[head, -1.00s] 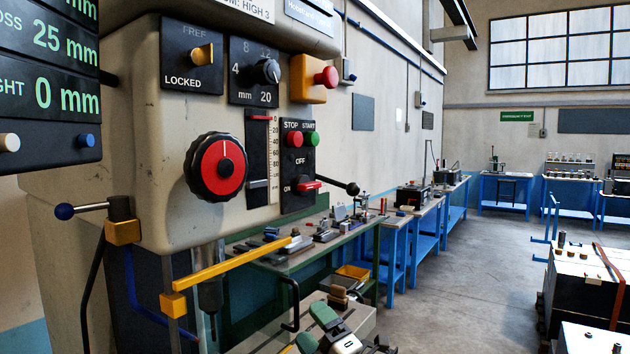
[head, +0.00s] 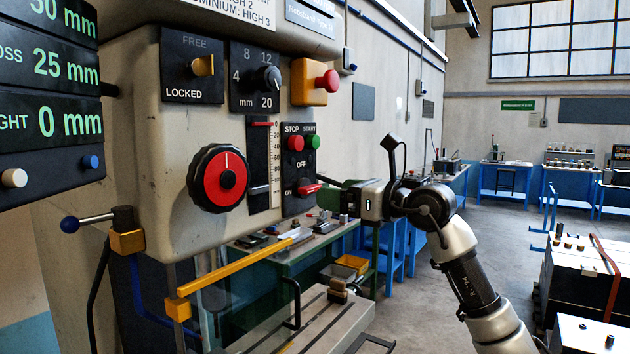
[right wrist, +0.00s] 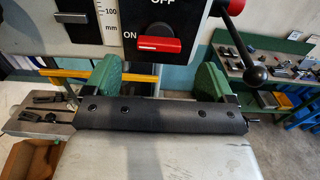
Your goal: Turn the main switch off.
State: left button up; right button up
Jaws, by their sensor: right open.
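The main switch (head: 309,189) is a red handle low on the black panel of the machine head, below the red stop and green start buttons. Its handle lies level, beside the word ON, with OFF printed above it. In the right wrist view the red handle (right wrist: 160,44) shows at the top. My right gripper (head: 332,194) has come in from the right, close to the switch. In the wrist view its two green fingers (right wrist: 158,82) are spread apart with nothing between them, below the handle and apart from it in the picture. My left gripper is not in view.
A lever with a black ball (right wrist: 255,76) stands just right of the switch panel. A yellow guard bar (head: 240,266) and the machine table (head: 330,318) lie below. The large red and black knob (head: 218,178) is to the left.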

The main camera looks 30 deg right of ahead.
aim_at(315, 187)
jog(key=p+x, duration=0.2)
jog(key=x, duration=0.4)
jog(key=shift+s, duration=0.1)
jog(key=c, duration=0.9)
